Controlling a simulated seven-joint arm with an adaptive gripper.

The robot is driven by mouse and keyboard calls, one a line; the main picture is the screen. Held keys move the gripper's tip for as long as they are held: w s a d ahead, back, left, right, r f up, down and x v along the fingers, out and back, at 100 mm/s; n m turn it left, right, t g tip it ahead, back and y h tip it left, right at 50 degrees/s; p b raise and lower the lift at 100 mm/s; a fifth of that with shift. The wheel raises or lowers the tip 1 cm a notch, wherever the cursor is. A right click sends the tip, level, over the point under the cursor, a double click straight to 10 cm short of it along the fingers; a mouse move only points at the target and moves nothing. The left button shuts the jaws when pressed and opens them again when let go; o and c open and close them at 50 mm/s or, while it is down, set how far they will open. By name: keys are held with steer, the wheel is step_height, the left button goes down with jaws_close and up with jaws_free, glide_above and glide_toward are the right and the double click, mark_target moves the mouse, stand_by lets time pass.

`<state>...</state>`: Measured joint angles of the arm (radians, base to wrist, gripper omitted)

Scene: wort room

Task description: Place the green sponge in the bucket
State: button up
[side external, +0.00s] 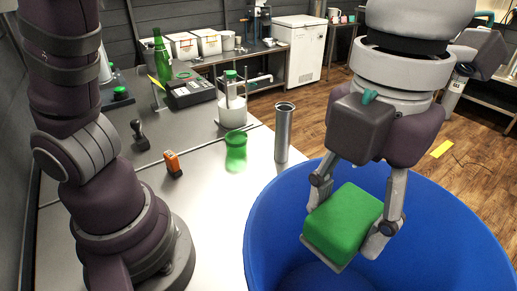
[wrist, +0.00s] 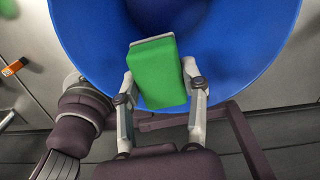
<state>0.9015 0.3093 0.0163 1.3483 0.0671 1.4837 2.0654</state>
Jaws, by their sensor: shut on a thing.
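The green sponge (side external: 343,222) is a block with a thin grey layer along its lower edge. My gripper (side external: 345,212) is shut on it, with one finger on each side. The large blue bucket (side external: 447,237) is below and around the sponge in the side view, and the sponge appears over its opening. In the wrist view the sponge (wrist: 158,73) sits between my gripper's fingertips (wrist: 160,85), in front of the blue bucket (wrist: 262,60). The sponge's exact height against the rim cannot be told.
A metal table (side external: 205,200) stands left of the bucket. On it are a metal cylinder (side external: 283,135), a green cup (side external: 236,150), an orange device (side external: 172,163), a dark stamp-like tool (side external: 138,132) and a green bottle (side external: 162,57). The wooden floor at the back right looks mostly clear.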

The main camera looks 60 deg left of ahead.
steer(key=shift+s+d+f+m, duration=0.25)
steer(key=shift+s+d+m, duration=0.15)
steer(key=shift+d, duration=0.15)
steer(key=shift+s+d+f+m, duration=0.25)
steer(key=shift+d+m, duration=0.15)
steer(key=shift+d, duration=0.15)
step_height(320, 180, down, 20)
steer(key=shift+w+a+f, duration=0.1)
steer(key=shift+f, duration=0.05)
steer(key=o, duration=0.9)
steer(key=shift+f, duration=0.15)
step_height(320, 180, up, 12)
steer(key=shift+r, duration=0.2)
